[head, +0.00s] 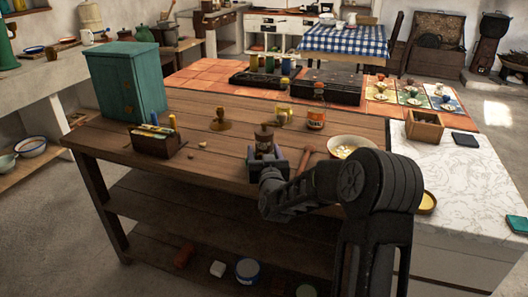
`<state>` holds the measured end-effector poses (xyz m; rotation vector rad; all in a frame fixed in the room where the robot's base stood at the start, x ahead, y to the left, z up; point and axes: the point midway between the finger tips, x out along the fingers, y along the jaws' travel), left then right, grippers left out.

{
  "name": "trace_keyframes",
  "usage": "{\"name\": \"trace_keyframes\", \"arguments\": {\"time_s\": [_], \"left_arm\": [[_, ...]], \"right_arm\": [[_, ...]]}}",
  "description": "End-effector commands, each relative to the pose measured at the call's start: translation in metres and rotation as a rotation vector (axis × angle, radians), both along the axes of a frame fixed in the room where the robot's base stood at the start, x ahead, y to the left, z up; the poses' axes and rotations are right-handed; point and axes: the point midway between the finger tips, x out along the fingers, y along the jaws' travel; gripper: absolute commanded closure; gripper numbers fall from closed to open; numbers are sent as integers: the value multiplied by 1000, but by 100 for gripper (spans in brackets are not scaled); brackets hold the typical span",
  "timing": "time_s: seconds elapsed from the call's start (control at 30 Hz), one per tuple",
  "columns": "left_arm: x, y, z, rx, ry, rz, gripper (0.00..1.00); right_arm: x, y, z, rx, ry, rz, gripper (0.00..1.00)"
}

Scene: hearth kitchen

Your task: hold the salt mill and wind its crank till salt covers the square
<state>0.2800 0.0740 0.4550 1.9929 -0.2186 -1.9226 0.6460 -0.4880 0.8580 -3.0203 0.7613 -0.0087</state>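A brown mill-like object (264,136), likely the salt mill, stands upright on the wooden worktop near its middle. My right gripper (265,155) reaches in from the lower right, with grey fingers on both sides of its lower part. The gripper hides the base, and I cannot tell whether the fingers touch it. No crank can be made out at this size. A dark flat square (465,139) lies on the white marble top at the right; I cannot tell whether it is the task's square. No salt can be made out on it. My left gripper is not in view.
A brown knobbed object (221,121) stands left of the mill. A wooden box (156,142) and green cabinet (127,80) are farther left. A wooden rolling-pin-like stick (303,161) and a white bowl (351,146) lie to the right. Jars (315,120) stand behind. The front left worktop is mostly clear.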

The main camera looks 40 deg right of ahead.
Motion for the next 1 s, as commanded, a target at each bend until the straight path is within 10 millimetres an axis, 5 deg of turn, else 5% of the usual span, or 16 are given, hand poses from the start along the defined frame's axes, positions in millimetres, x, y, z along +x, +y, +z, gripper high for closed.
{"name": "trace_keyframes", "arguments": {"time_s": [0.17,0.53,1.0], "left_arm": [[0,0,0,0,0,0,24],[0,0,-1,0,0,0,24],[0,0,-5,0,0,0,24]], "right_arm": [[0,0,0,0,0,-1,23],[-5,2,1,0,-1,-1,23],[-63,34,0,0,-1,-1,23]]}}
